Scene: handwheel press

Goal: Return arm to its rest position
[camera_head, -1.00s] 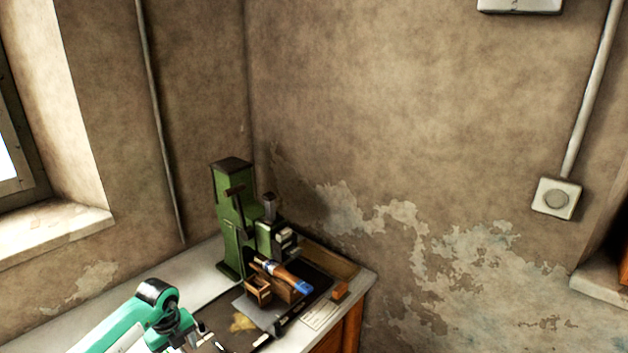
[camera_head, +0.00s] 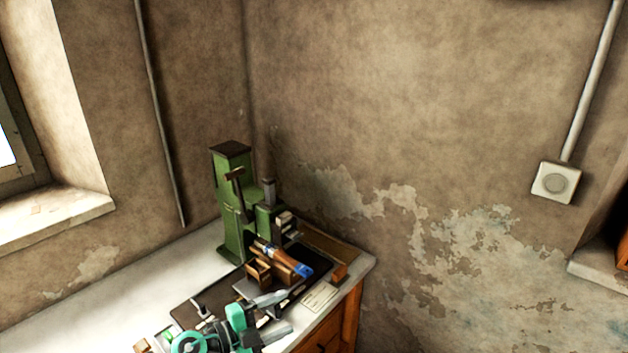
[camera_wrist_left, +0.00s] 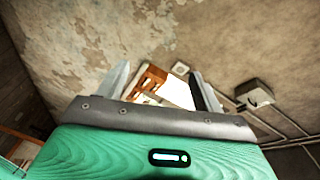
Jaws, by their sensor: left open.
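My left gripper (camera_head: 288,311) is at the bottom of the head view, over the front part of the bench and nearer than the press. Its two grey fingers are apart with nothing between them. The left wrist view shows the same open fingers (camera_wrist_left: 160,75), with the wall and a wooden-sided bench beyond. The green press (camera_head: 235,210) stands upright at the back of the bench, apart from the gripper. A dark hammer-shaped handle (camera_head: 236,174) shows at its front. My right gripper is out of view.
The white-topped bench (camera_head: 120,300) is bare at the left. A dark mat (camera_head: 190,314) in front of the press carries a small wooden box (camera_head: 258,272) and a blue-ended tool (camera_head: 290,262). A wooden block (camera_head: 340,272) and a paper label (camera_head: 320,297) lie near the right edge.

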